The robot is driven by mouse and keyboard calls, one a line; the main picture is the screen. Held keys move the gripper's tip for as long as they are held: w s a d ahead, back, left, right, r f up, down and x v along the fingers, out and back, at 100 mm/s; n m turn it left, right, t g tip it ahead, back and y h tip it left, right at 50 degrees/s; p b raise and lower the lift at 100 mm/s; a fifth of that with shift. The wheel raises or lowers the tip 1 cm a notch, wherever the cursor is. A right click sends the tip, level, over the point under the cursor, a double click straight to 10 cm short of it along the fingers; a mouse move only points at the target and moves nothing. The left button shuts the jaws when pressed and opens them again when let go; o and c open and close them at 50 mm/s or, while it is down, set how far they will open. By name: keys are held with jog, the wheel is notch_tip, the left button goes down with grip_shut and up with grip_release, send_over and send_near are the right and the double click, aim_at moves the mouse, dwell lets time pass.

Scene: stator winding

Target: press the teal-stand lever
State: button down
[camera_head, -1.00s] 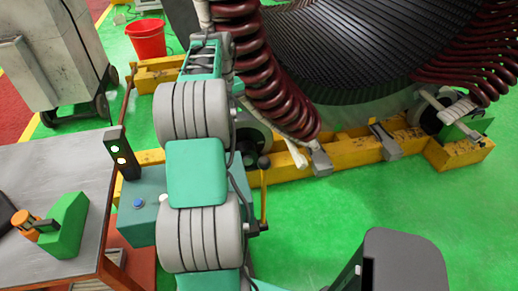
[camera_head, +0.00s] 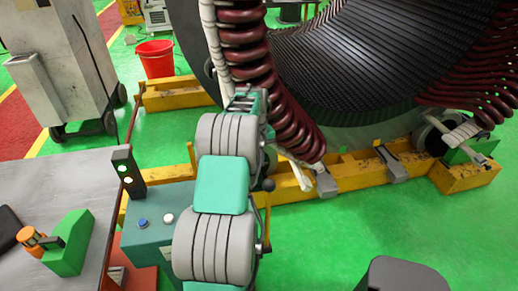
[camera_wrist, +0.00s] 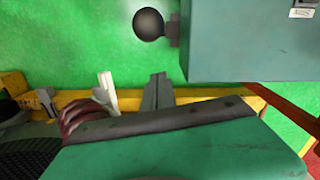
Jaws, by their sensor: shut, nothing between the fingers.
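The teal stand (camera_head: 138,243) is a box at lower left, partly hidden behind my arm. Its lever (camera_head: 267,228), a yellow rod topped by a black ball knob (camera_head: 268,185), shows just right of my arm. In the wrist view, the stand (camera_wrist: 250,50) fills the upper right and the black knob (camera_wrist: 149,24) sticks out from its left side. My gripper's grey fingers (camera_wrist: 157,76) are shut and empty, below the knob in that picture and apart from it. In the head view, my arm's far end is above the knob; the fingertips cannot be made out there.
The stator (camera_head: 350,70) with dark red coils lies behind, on yellow beams (camera_head: 350,172). A workbench (camera_head: 75,180) with a green block (camera_head: 68,245) is at left, by a signal light (camera_head: 127,170). A red bucket (camera_head: 155,58) stands behind.

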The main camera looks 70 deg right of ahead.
jog(key=s+a+f, duration=0.1)
jog(key=s+a+f+p, duration=0.1)
jog(key=a, duration=0.1)
jog(key=shift+s+f, duration=0.1)
jog(key=shift+s, duration=0.25)
jog(key=shift+s+a, duration=0.1)
